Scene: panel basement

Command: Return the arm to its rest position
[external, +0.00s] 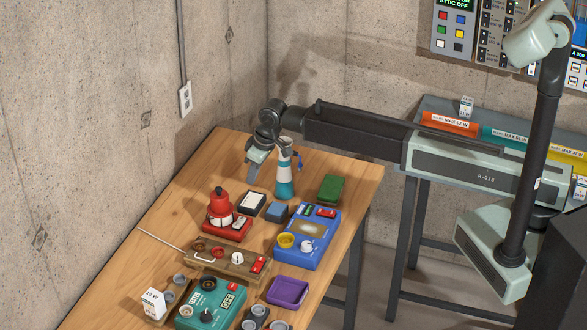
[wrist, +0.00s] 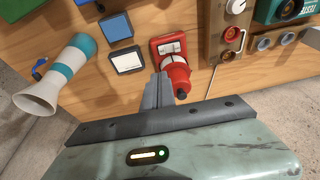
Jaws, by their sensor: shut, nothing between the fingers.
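My arm (external: 350,128) stretches left over the wooden table from its base at the right. My gripper (external: 254,162) hangs down at the arm's far end, just left of the white and teal horn-like object (external: 284,178), above the table's back. In the wrist view my gripper's fingers (wrist: 160,80) are together, with nothing held. Their tips overlap the view of the red device (wrist: 174,70); I cannot tell the height between them. The white and teal object (wrist: 62,72) shows at the left of the wrist view, apart from the fingers.
The wooden table (external: 195,200) holds a red device (external: 221,205), a blue device (external: 306,240), a brown panel (external: 215,258), a teal box (external: 208,305) and a purple tray (external: 288,292). Concrete walls (external: 110,120) stand close at left and back. A shelf with coloured bins (external: 450,124) stands right.

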